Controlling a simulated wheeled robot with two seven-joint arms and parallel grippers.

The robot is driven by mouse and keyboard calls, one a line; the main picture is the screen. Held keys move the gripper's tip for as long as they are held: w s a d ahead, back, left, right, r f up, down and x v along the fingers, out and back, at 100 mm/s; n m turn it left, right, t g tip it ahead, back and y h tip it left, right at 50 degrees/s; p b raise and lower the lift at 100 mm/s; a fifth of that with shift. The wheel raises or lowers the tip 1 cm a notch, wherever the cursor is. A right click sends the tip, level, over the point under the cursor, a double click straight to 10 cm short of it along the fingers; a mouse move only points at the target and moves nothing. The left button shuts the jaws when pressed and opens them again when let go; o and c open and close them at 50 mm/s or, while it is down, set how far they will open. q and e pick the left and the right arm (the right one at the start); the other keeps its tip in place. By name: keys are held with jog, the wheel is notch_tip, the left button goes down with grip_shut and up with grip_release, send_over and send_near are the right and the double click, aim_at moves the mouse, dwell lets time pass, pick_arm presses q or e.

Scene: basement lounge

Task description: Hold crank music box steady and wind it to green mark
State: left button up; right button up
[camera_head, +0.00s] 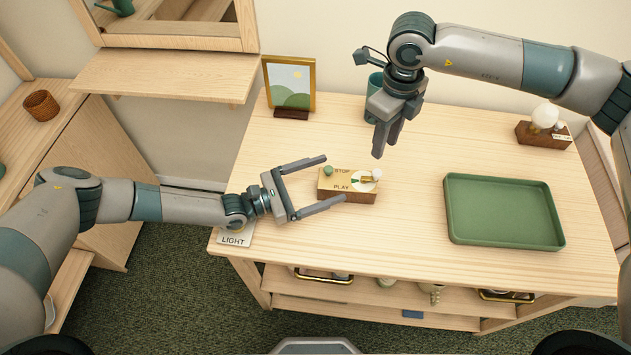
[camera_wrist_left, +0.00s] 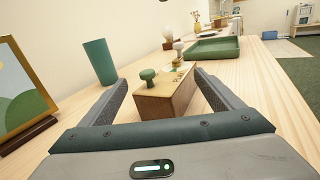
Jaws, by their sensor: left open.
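The music box (camera_head: 345,196) is a small wooden box on the table, with STOP and PLAY lettering, a green knob (camera_head: 328,170), a white-and-green dial (camera_head: 358,181) and a pale crank knob (camera_head: 376,174). It also shows in the left wrist view (camera_wrist_left: 165,105). My left gripper (camera_head: 334,178) is open, with one finger on each side of the box's left end. Gaps to both sides show, so it is not gripping. My right gripper (camera_head: 385,151) hangs pointing down, behind and above the box, apart from it. Its finger gap is unclear. The dial's pointer is too small to read.
A green tray (camera_head: 505,238) lies to the right. A picture frame (camera_head: 290,86) and a teal cup (camera_head: 374,83) stand at the back. A lamp with a round bulb (camera_head: 541,132) is back right. A LIGHT plate (camera_head: 234,240) lies under my left wrist. The front middle is clear.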

pick_arm(q)
jog(key=c, duration=1.5)
pick_arm(e)
jog(key=shift+o, duration=0.9)
pick_arm(q)
jog(key=shift+c, duration=0.2)
pick_arm(e)
jog(key=w+d+r+m+g+y, duration=0.1)
jog(key=w+m, duration=0.5)
jog(key=m, duration=1)
jog(key=d+g+y, duration=0.1)
jog(key=d+g, duration=0.1)
jog(key=d, duration=0.1)
jog(key=shift+w+d+r+m+g+y, duration=0.2)
jog(key=shift+w+m+g+y, duration=0.1)
jog(key=shift+w+y, duration=0.1)
jog(key=shift+f, duration=0.1)
send_over(371, 176)
jog(key=w+d, duration=0.2)
jog(key=d, duration=0.1)
notch_tip(371, 176, down, 11)
jog(key=shift+w+a, duration=0.15)
jog(key=shift+a, duration=0.05)
